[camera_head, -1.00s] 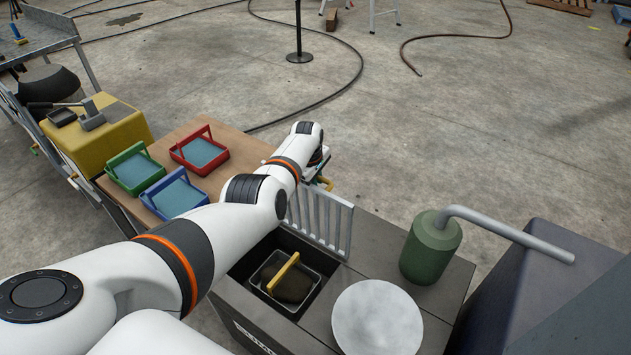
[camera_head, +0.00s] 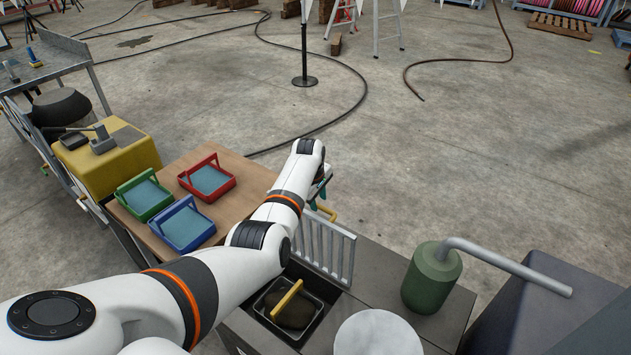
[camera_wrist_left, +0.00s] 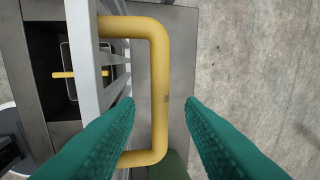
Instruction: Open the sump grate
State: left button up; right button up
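The grey barred sump grate (camera_head: 325,247) stands upright along the far edge of the open sump pit. Its yellow handle (camera_head: 326,211) sticks out from the far side near the top. In the left wrist view, the handle (camera_wrist_left: 160,60) crosses the middle and the grate (camera_wrist_left: 85,50) runs down its left. My left gripper (camera_head: 320,190) is at the handle. Its two teal fingers (camera_wrist_left: 160,103) are spread on either side of the handle bar, with gaps on both sides. Inside the pit is a dark basket (camera_head: 290,312) with a yellow bar. My right gripper is out of view.
Red (camera_head: 207,178), green (camera_head: 145,196) and blue (camera_head: 183,226) trays stand on a wooden top at left. A green canister (camera_head: 430,278) with a grey pipe and a pale round disc (camera_head: 380,335) are right of the pit.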

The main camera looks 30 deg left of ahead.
pick_arm(q)
jog(key=v, duration=0.5)
jog(key=shift+s+r, duration=0.1)
jog(key=shift+r, duration=0.25)
